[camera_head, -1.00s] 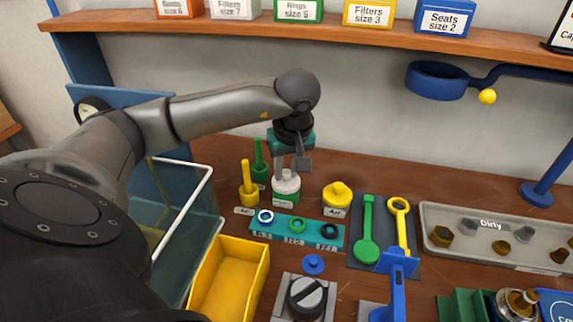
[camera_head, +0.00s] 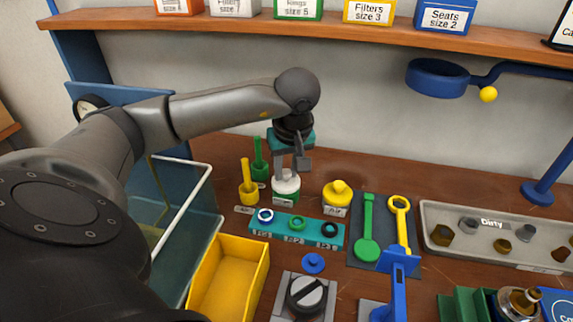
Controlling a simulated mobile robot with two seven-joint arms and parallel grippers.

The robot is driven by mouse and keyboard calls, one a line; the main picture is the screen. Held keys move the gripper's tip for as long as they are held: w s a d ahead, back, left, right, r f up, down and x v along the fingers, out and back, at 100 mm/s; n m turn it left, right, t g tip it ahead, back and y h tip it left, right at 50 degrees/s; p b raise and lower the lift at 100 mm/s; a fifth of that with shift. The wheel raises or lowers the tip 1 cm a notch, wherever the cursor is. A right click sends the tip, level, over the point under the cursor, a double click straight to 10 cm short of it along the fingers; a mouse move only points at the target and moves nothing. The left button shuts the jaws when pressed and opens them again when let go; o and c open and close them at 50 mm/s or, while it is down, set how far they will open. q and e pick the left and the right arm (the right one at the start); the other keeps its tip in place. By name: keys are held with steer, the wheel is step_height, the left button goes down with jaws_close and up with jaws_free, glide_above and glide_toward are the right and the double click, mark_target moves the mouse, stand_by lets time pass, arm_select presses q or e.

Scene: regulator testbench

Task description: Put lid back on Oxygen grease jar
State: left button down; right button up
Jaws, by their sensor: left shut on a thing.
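The Oxygen grease jar (camera_head: 285,198) is green and white with a small label and stands at the back of the bench. Its white knobbed lid (camera_head: 287,184) sits at the jar's top; I cannot tell whether it is fully seated. My left gripper (camera_head: 289,173) reaches down from above and is shut on the lid's knob. The fingers partly hide the knob. My right gripper is not in view.
A yellow jar (camera_head: 337,195) stands right of the green jar. Yellow (camera_head: 249,188) and green (camera_head: 260,165) brush pots stand left. A teal ring tray (camera_head: 275,234) lies in front. A yellow bin (camera_head: 232,275) and tool mat (camera_head: 371,262) are nearer.

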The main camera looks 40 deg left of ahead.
arm_select(q)
steer(key=shift+c, duration=0.5)
jaws_free()
steer(key=shift+r, duration=0.15)
steer(key=shift+r+p, duration=2.65)
steer(key=shift+r, duration=0.75)
jaws_close()
